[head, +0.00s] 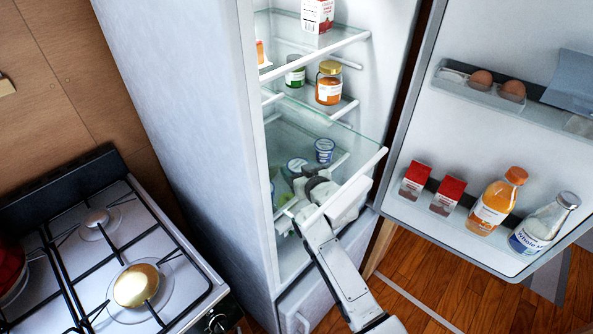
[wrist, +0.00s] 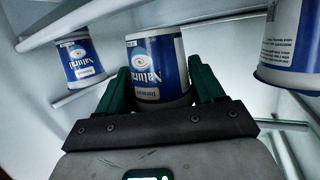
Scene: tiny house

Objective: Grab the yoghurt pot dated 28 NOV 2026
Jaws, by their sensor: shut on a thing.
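In the wrist view my gripper (wrist: 160,88) is shut on a blue and white yoghurt pot (wrist: 158,66) labelled "Natural", with one dark green finger on each side. Its print appears upside down in this view, and I can read no date on it. A second blue and white pot (wrist: 82,60) is to the left, and a third pot (wrist: 288,52) is at the right edge with small unreadable print on its side. In the head view my gripper (head: 303,188) is inside the open fridge, among the pots. One pot (head: 324,150) stands behind it, and another pot (head: 297,166) is close to it.
A glass shelf (head: 345,125) with a white front edge is close above my arm. A jar (head: 329,82) and a green tin (head: 295,72) are higher up. The open fridge door (head: 400,215) with bottles and cartons stands right. A stove (head: 110,260) is left.

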